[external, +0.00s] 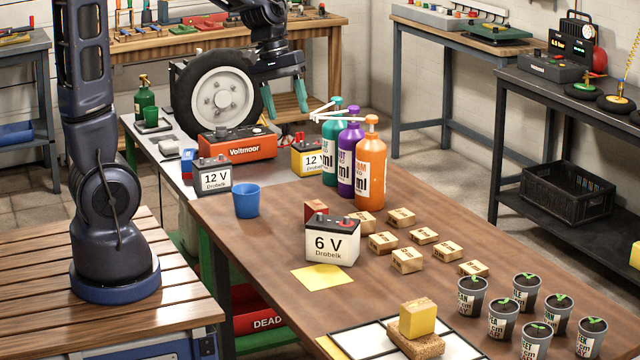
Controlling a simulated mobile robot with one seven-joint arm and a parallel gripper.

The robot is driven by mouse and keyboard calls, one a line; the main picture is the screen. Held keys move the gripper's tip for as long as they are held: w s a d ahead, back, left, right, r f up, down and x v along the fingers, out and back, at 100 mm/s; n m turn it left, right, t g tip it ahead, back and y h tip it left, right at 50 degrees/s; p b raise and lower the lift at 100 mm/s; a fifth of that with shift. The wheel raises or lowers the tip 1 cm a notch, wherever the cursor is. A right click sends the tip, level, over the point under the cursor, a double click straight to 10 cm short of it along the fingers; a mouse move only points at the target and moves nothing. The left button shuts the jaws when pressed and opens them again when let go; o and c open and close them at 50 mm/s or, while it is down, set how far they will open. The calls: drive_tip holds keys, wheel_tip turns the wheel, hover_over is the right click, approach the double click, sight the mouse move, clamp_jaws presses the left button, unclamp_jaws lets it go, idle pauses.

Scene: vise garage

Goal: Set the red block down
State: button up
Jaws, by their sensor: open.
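A red block (315,208) stands on the brown table (450,232), just behind the 6 V battery (332,240). The battery hides its lower part, so I cannot tell whether it touches the battery. My gripper (285,100) has teal fingers. It is open, with nothing seen between the fingers, and hangs beside the black tyre with a white rim (222,98), above the back of the bench and well away from the red block.
Purple, teal and orange bottles (371,165) stand tall right of my gripper. The Voltmoor charger (238,146) and two 12 V batteries (213,177) are below it. A blue cup (246,201), several small wooden blocks (407,261) and several potted seedlings (535,340) occupy the table.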

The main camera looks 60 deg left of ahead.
drive_tip(key=s+d+r+m+t+y, duration=0.1)
drive_tip(key=s+r+m, duration=0.3)
drive_tip(key=s, duration=0.5)
drive_tip(key=s+d+r+m+t+y, duration=0.2)
drive_tip(key=s+d+r+m, duration=0.2)
drive_tip(key=s, duration=0.5)
drive_tip(key=shift+d+r+m, duration=0.15)
drive_tip(key=shift+d+m, duration=0.2)
drive_tip(key=shift+m, duration=0.15)
